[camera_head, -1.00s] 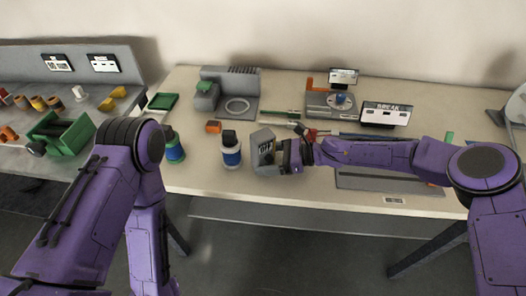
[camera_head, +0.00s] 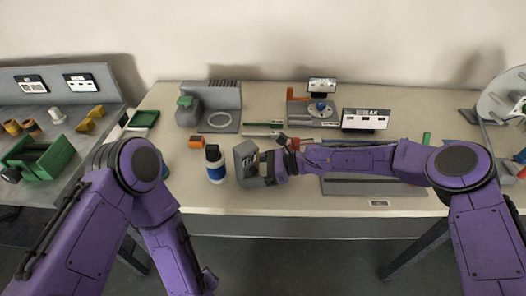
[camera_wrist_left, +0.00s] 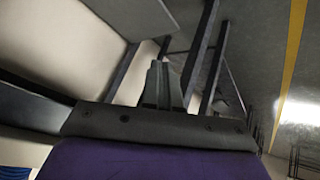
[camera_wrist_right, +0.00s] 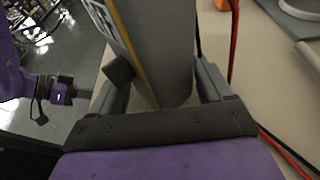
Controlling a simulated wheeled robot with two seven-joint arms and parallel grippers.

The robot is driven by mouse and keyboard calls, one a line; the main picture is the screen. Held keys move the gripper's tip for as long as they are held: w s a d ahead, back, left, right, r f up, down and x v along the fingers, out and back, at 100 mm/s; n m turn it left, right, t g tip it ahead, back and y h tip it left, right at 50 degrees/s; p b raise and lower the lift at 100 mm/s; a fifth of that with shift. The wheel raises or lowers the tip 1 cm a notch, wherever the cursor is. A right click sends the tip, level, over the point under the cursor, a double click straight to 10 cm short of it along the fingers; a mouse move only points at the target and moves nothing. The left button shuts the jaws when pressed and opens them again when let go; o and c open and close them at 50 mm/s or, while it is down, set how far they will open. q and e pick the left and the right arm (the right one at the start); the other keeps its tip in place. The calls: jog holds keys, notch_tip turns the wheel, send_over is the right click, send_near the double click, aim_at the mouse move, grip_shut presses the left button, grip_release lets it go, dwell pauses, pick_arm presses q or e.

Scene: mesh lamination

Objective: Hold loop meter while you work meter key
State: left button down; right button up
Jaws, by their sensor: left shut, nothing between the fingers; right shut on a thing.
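The loop meter, a grey box (camera_head: 243,158), stands at the front part of the bench in the head view. My right gripper (camera_head: 268,166) is shut on it from the right. In the right wrist view, the meter's grey body (camera_wrist_right: 160,50) with a yellow edge and a white-marked face fills the space between the fingers. A small black block (camera_wrist_right: 118,70) shows beside that face; I cannot tell whether it is the meter key. My left gripper (camera_wrist_left: 163,85) is shut and empty in the left wrist view, pointing toward dark frame bars, apart from the meter.
A blue-and-white bottle (camera_head: 215,167) stands just left of the meter, with an orange block (camera_head: 196,141) behind it. Red leads (camera_wrist_right: 234,40) run beside the right gripper. The bench's front edge is close.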

pick_arm(q)
jog(key=w+d+r+n+t+y, duration=0.1)
jog(key=w+d+r+n, duration=0.2)
jog(key=d, duration=0.3)
jog(key=w+d+r+n+t, duration=0.1)
jog(key=w+d+r+n, duration=0.1)
jog(key=w+d+r, duration=0.3)
pick_arm(e)
jog(key=shift+f, duration=0.1)
jog(key=shift+d, duration=0.1)
pick_arm(q)
jog(key=w+d+r+n+g+y, duration=0.2)
jog(key=r+g, duration=0.2)
jog(key=r, duration=0.5)
jog(key=w+d+r+n+g+y, duration=0.2)
jog(key=d+r+g+y, duration=0.15)
jog(key=r, duration=0.45)
jog(key=w+d+r+n+h, duration=0.2)
jog(key=w+d+r+n, duration=0.3)
jog(key=d+r, duration=0.2)
jog(key=shift+w+d+r+n, duration=0.2)
jog(key=shift+w+r+n, duration=0.2)
jog(key=shift+r, duration=0.25)
jog(key=shift+a, duration=0.1)
